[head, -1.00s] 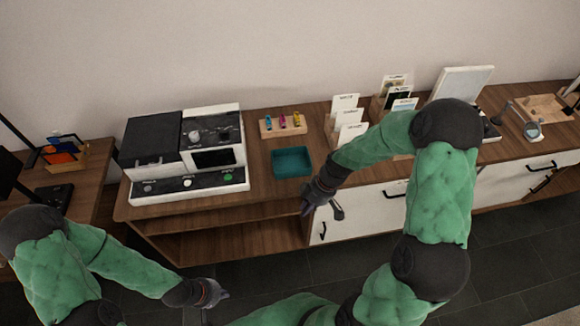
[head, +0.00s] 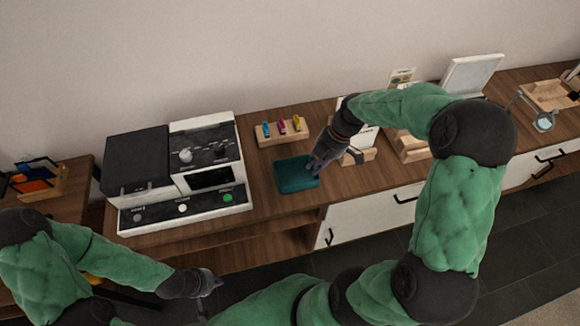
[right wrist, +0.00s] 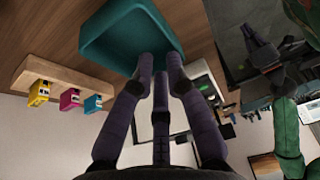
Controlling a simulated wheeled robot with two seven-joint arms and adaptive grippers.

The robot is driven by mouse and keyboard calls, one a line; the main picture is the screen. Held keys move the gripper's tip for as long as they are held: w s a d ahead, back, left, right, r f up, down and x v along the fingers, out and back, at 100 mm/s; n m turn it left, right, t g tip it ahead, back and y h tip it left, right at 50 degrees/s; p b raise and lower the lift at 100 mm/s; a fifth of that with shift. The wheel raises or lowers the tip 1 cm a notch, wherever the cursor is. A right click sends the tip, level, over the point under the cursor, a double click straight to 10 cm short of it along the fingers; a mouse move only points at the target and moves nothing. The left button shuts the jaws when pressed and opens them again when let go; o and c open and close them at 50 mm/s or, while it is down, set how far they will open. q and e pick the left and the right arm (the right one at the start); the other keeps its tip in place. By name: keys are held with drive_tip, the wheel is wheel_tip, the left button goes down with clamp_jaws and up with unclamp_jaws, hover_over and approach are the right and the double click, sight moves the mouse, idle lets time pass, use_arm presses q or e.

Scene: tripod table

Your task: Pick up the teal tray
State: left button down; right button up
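The teal tray (head: 296,174) is a shallow, empty-looking rectangular box on the wooden counter, between the machine and the card holders. My right gripper (head: 329,164) is at the tray's right side, with fingers spread and one finger over its right rim. In the right wrist view the fingers (right wrist: 160,68) reach the rim of the tray (right wrist: 120,28), with a gap between the tips. Whether they touch it is unclear. My left gripper (head: 209,294) hangs in front of the counter, away from the tray, fingers apart and empty.
A wooden block with small coloured items (head: 281,131) stands just behind the tray. A black and white machine (head: 180,172) is to its left. A wooden card holder (head: 358,155) is close on the right, beside my right gripper. Bare counter lies in front of the tray.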

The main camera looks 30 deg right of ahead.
drive_tip(key=b, duration=0.1)
approach(296, 191)
drive_tip(key=shift+w+d+f, duration=0.1)
drive_tip(key=shift+d+f, duration=0.1)
drive_tip(key=shift+f, duration=0.3)
drive_tip(key=shift+w+d+f, duration=0.15)
drive_tip(key=shift+f, duration=0.4)
drive_tip(key=shift+a+b+x, duration=0.2)
drive_tip(key=shift+b+x, duration=0.4)
drive_tip(key=shift+x, duration=0.8)
drive_tip(key=shift+a+b+x, duration=0.15)
drive_tip(key=shift+b+x, duration=0.4)
drive_tip(key=shift+x, duration=0.9)
drive_tip(key=shift+r, duration=0.2)
clamp_jaws()
